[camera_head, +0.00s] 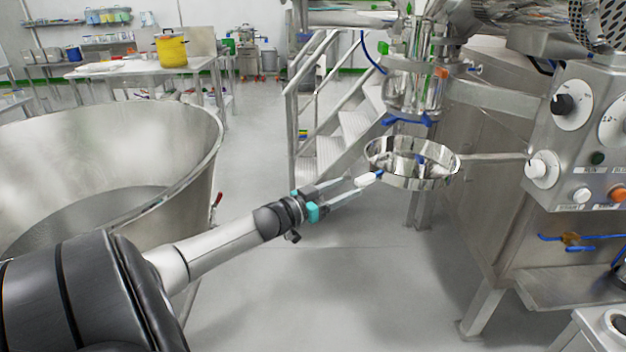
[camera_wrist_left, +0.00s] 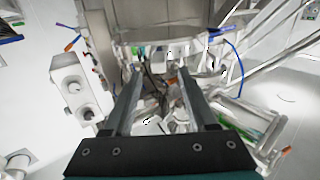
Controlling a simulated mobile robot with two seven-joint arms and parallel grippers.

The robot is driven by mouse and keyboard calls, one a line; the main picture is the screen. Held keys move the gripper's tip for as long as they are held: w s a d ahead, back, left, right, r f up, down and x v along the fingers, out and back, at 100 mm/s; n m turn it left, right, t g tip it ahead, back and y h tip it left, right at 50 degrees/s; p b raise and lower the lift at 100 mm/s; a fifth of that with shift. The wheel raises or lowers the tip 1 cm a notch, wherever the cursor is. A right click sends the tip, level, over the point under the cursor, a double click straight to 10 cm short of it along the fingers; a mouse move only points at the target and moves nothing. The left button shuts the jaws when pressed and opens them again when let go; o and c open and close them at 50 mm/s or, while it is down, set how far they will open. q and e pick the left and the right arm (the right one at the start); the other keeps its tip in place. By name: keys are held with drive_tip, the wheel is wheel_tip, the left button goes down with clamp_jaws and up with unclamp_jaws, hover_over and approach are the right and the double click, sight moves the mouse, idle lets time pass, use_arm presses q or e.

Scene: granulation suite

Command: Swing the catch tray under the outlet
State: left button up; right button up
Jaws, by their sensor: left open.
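The catch tray (camera_head: 412,178) is a round, shiny steel pan on a thin arm that runs right to the machine. It hangs below the steel outlet (camera_head: 414,84), which has blue clamps at its lower end. The left wrist view shows the two fingers (camera_wrist_left: 159,70) apart. My right gripper is not in view.
A large steel bowl (camera_head: 185,150) stands at the left. Steps with a handrail (camera_head: 291,110) rise behind the tray. A control panel (camera_head: 575,135) with knobs and a steel cabinet (camera_head: 480,190) stand at the right. The floor (camera_head: 330,280) below the gripper is clear.

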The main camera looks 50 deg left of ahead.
use_arm(q)
drive_tip(key=s+p, duration=0.2)
drive_tip(key=s, duration=0.6)
drive_tip(key=shift+s+a, duration=0.35)
